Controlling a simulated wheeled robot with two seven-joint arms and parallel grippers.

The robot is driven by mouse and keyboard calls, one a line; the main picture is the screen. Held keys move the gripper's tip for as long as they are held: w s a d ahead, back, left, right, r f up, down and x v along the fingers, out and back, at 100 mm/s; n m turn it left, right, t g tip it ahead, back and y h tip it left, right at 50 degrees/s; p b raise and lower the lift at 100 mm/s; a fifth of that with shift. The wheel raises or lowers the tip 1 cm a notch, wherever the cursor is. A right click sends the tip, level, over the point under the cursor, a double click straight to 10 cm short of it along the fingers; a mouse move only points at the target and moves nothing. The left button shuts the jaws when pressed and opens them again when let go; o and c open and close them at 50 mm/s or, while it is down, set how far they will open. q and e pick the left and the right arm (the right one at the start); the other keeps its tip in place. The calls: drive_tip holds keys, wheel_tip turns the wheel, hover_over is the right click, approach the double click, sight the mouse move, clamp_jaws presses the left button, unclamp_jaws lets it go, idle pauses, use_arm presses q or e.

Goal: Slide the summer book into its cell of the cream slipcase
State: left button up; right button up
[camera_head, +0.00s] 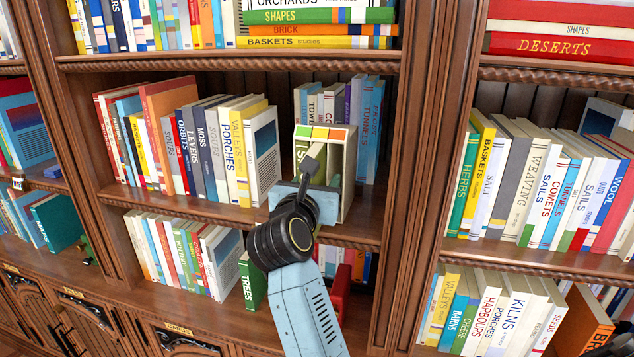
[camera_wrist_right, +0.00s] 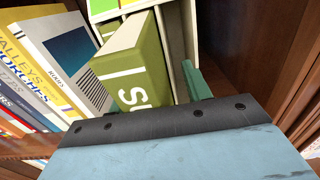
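The cream slipcase (camera_head: 348,172) stands on the middle shelf, with green, yellow and orange labels along its top edge. The summer book (camera_wrist_right: 150,68) is olive green with cream pages; white letters "SU" show on its spine in the right wrist view. My right gripper (camera_head: 317,160) is directly in front of the slipcase and book. Its fingertip contact is hidden. My left gripper is out of view.
A white book with a dark picture (camera_head: 265,155) stands just left of the slipcase, beside a row of books. Blue books (camera_head: 368,130) stand behind right. A wooden upright (camera_head: 430,150) bounds the bay on the right. A green "TREES" book (camera_head: 250,282) stands below.

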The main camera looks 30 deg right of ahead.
drive_tip(key=shift+f, duration=0.15)
drive_tip(key=shift+s+a, duration=0.2)
drive_tip(key=shift+a, duration=0.05)
drive_tip(key=v, duration=1.1)
drive_tip(key=a+f+n+t+y+b, duration=0.2)
drive_tip(key=f+n+y+b, duration=0.3)
drive_tip(key=f, duration=0.7)
drive_tip(key=s+a+f+n+t+y+b, duration=0.1)
drive_tip(key=f+n+t+y+b, duration=0.3)
drive_tip(key=f+y, duration=0.4)
wheel_tip(320, 180, down, 5)
drive_tip(key=shift+a+f+n+b, duration=0.1)
drive_tip(key=shift+a+n+b, duration=0.3)
drive_tip(key=shift+a+b, duration=0.35)
drive_tip(key=shift+c, duration=0.4)
